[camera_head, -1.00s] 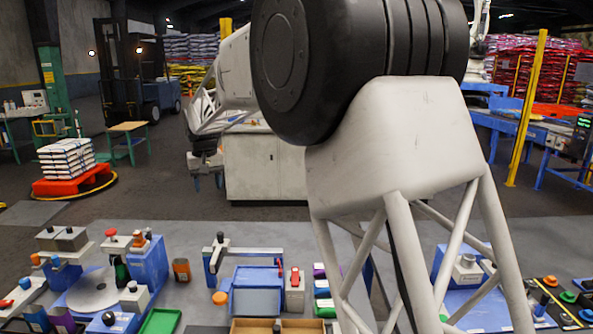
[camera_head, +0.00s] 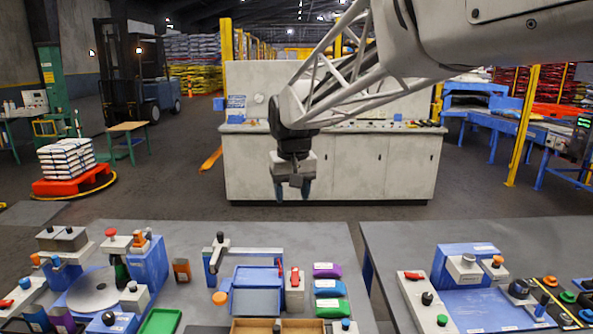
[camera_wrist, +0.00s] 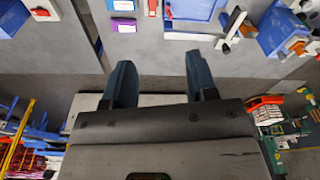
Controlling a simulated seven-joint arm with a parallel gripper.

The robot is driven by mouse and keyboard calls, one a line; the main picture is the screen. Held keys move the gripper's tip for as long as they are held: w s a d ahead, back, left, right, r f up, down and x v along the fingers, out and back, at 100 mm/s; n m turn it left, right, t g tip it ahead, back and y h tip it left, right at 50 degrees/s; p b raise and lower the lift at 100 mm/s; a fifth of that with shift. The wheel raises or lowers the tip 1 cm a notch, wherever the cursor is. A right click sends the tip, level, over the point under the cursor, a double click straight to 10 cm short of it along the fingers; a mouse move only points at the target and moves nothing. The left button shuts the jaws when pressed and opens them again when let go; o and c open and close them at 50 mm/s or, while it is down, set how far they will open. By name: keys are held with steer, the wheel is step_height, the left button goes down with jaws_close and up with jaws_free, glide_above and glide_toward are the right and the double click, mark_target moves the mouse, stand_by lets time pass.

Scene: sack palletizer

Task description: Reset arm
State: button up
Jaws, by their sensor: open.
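My gripper (camera_head: 292,190) hangs pointing down in the middle of the head view, above the far side of the tables and in front of a grey cabinet. Its two dark blue fingers are apart with nothing between them. My arm reaches in from the upper right of the head view.
A left table (camera_head: 330,236) carries a blue box (camera_head: 257,300), a green tray (camera_head: 160,321) and colored packets (camera_head: 328,288). A right table (camera_head: 400,236) holds a blue fixture (camera_head: 470,265). A gap separates them. A grey cabinet (camera_head: 330,170) stands behind; stacked sacks (camera_head: 65,158) stand left.

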steer(key=s+d+f+m, duration=0.1)
steer(key=s+d+f, duration=0.2)
steer(key=s+d, duration=0.3)
steer(key=s+d+f+m, duration=0.1)
steer(key=s+d+f, duration=0.3)
steer(key=s, duration=1.2)
steer(key=s+d+f+m+t, duration=0.1)
steer(key=s+d+f, duration=0.2)
steer(key=s+d, duration=0.6)
steer(key=shift+s+d+f+h, duration=0.3)
steer(key=shift+s+f, duration=0.1)
steer(key=shift+s, duration=0.6)
